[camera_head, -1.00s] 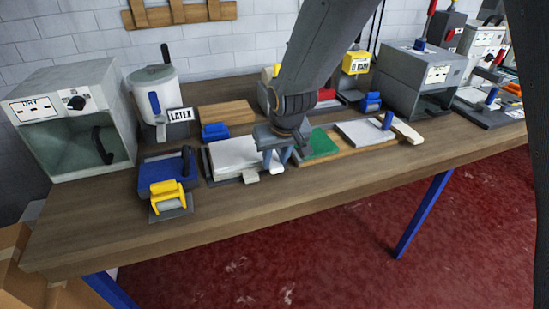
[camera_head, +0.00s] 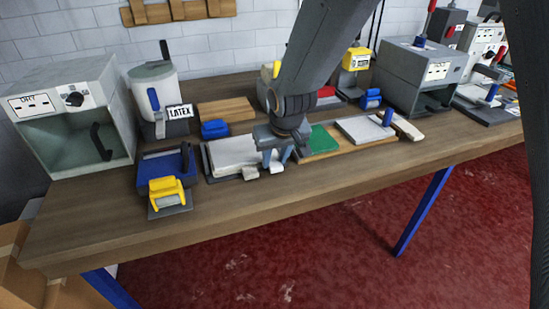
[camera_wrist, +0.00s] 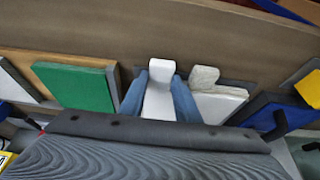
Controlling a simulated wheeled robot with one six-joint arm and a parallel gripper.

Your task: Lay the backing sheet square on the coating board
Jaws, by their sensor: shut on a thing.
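My gripper (camera_head: 275,160) is at the right end of the dark coating board (camera_head: 207,173). In the wrist view my gripper (camera_wrist: 160,92) has its blue fingers shut on a smooth white tab, which seems to belong to the backing sheet (camera_wrist: 158,100). The tab also shows below the fingers in the head view. A white sheet (camera_head: 235,152) lies over the board, left of my gripper. A rough off-white tab (camera_wrist: 204,75) sticks out beside the held one, apart from the fingers. My gripper hides the sheet's right part, and I cannot tell whether its edges are square.
A green pad (camera_head: 323,140) and another pale sheet (camera_head: 365,130) lie on a wooden board to the right. A blue tray (camera_head: 165,160) with a yellow-handled tool (camera_head: 168,190) stands left. The latex pot (camera_head: 153,95) is behind. The front bench strip is clear.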

